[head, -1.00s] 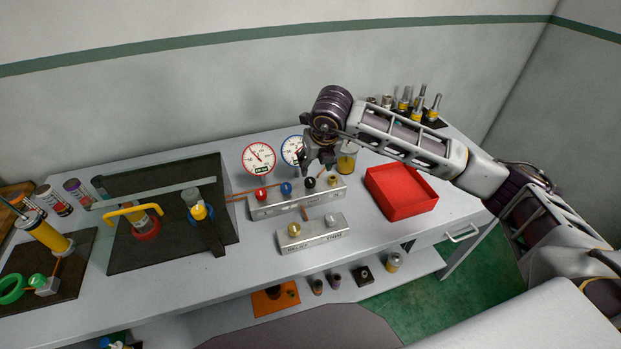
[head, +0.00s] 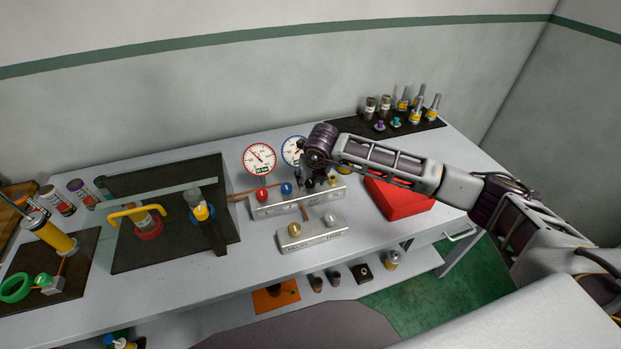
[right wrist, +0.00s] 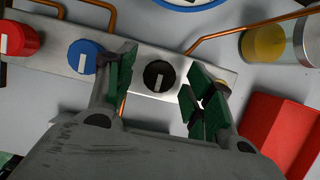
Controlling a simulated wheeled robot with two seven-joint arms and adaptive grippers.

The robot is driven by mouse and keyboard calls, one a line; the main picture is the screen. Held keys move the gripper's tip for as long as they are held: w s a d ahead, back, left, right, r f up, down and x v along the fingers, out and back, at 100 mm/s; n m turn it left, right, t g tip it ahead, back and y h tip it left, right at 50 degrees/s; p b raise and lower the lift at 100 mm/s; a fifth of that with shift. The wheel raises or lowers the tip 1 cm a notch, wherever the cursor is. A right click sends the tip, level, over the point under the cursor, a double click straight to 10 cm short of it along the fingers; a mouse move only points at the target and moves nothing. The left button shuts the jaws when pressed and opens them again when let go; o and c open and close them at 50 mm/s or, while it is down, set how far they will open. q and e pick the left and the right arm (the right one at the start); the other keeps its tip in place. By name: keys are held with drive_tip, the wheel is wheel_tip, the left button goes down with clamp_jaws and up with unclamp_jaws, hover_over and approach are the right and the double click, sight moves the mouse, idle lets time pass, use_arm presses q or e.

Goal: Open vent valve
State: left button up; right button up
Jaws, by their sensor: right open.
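A grey valve block (head: 272,209) on the bench carries red (head: 262,195), blue (head: 286,188), black and yellow (head: 333,180) knobs. I cannot read which knob is marked vent. In the right wrist view the black knob (right wrist: 158,76) has a white pointer bar lying roughly up and down. My right gripper (right wrist: 160,92) is open, with its green-padded fingers on either side of the black knob and gaps to it. In the head view my right gripper (head: 309,177) is partly hidden by its wrist, just over the block. My left gripper is not in view.
Two dial gauges (head: 259,159) stand behind the block. A second block (head: 312,234) with two knobs sits in front. A red tray (head: 402,205) lies right, under my forearm.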

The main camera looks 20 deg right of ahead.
drive_tip(key=shift+f, duration=0.1)
drive_tip(key=c, duration=1)
